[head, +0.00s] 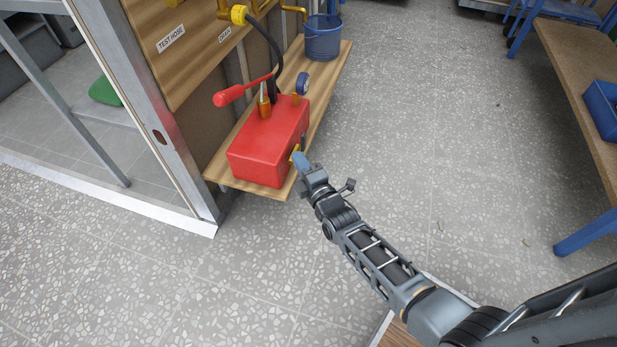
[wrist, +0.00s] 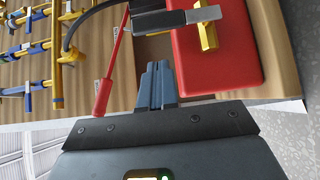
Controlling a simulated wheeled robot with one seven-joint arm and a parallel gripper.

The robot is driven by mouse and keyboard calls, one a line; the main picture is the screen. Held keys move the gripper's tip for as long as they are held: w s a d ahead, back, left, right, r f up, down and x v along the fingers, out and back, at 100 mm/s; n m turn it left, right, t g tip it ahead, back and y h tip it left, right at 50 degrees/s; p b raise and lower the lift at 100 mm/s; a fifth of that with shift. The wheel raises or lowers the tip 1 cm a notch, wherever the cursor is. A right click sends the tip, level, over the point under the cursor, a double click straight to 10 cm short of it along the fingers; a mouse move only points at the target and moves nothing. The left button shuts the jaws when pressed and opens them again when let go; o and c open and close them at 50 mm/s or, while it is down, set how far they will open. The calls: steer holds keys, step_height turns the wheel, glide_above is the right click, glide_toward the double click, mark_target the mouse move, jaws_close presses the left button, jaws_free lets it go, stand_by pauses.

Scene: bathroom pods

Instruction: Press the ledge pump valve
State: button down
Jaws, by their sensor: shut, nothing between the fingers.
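The pump is a red box (head: 268,143) on a narrow wooden ledge, and it fills the upper right of the wrist view (wrist: 225,65). A small brass valve (head: 296,152) sits on the box's side facing my arm. In the wrist view the brass part (wrist: 208,37) stands on the red face, with a dark bar with a pale end (wrist: 178,18) across it. My gripper (head: 301,161) is shut and empty, its blue-grey fingertips close to the valve. In the wrist view the fingertips (wrist: 157,68) appear below the bar, with a visible gap; contact is unclear in the head view.
A red-handled lever (head: 230,95), a black hose (head: 270,48) and a gauge (head: 303,82) rise from the pump. A blue bucket (head: 323,40) stands farther along the wooden ledge (head: 212,172). A wooden bench (head: 585,75) is at right.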

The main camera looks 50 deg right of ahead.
mark_target(305, 152)
steer(key=shift+w+d, duration=0.2)
steer(key=shift+d, duration=0.65)
steer(key=shift+w+d, duration=0.2)
steer(key=shift+d, duration=0.6)
steer(key=shift+r, duration=0.1)
